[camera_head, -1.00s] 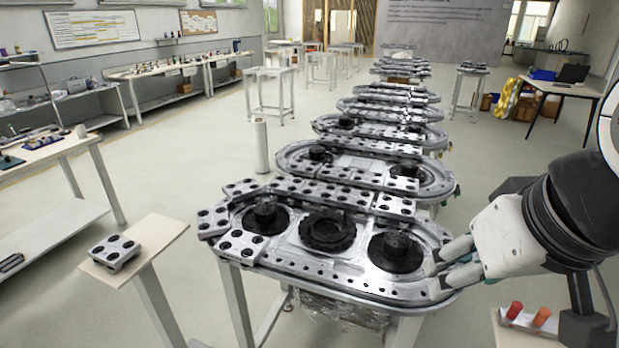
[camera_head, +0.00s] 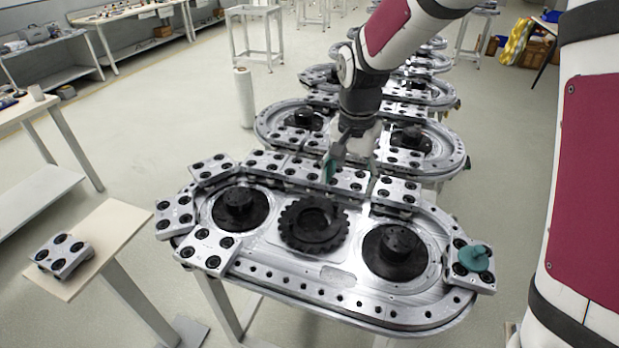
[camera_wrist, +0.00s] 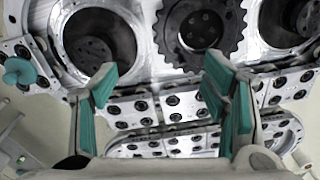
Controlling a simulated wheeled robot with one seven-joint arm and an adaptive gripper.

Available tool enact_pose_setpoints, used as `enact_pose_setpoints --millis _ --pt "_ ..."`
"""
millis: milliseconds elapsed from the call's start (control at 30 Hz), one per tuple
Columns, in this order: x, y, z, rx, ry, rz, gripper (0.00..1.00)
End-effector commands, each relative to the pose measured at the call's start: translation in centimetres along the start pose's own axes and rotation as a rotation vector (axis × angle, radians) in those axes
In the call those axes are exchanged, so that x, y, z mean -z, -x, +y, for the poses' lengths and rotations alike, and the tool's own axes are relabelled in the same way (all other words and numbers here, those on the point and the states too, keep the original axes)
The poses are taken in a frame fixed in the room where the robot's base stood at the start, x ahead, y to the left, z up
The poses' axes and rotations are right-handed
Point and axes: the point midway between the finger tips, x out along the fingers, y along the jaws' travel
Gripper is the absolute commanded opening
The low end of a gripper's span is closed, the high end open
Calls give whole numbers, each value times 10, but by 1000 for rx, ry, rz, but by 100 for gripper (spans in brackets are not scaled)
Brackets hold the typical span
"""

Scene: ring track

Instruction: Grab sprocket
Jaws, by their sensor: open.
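The sprocket (camera_head: 313,225) is a black toothed wheel lying flat in the middle of the near ring track (camera_head: 330,272), between two round black hubs. In the wrist view the sprocket (camera_wrist: 200,32) shows at the top, its upper edge cut off. My gripper (camera_head: 350,176) is above the far side of the track, beyond the sprocket and apart from it, pointing down. In the wrist view my gripper (camera_wrist: 160,76) has its teal-padded fingers spread wide with nothing between them. The fingertips appear over the row of plates.
Black hubs (camera_head: 240,208) and (camera_head: 395,250) stand on both sides of the sprocket. Silver four-hole plates (camera_head: 208,250) line the left and far edges. A plate with a teal knob (camera_head: 474,258) sits at the right end. A small side stand (camera_head: 105,245) holds another plate.

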Motion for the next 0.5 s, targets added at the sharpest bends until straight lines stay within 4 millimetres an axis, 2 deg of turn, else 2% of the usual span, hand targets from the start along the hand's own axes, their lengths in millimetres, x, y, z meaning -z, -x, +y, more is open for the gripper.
enact_pose_setpoints --millis 33,100,200,367,500 --pt "1 -12 -6 -10 -15 -13 68" --pt "2 -23 -11 -19 -36 -24 68" --pt "3 -34 -15 -26 -54 -33 68" --pt "2 -55 -15 -31 -62 -37 68" --pt "1 -82 -14 -31 -62 -38 68"
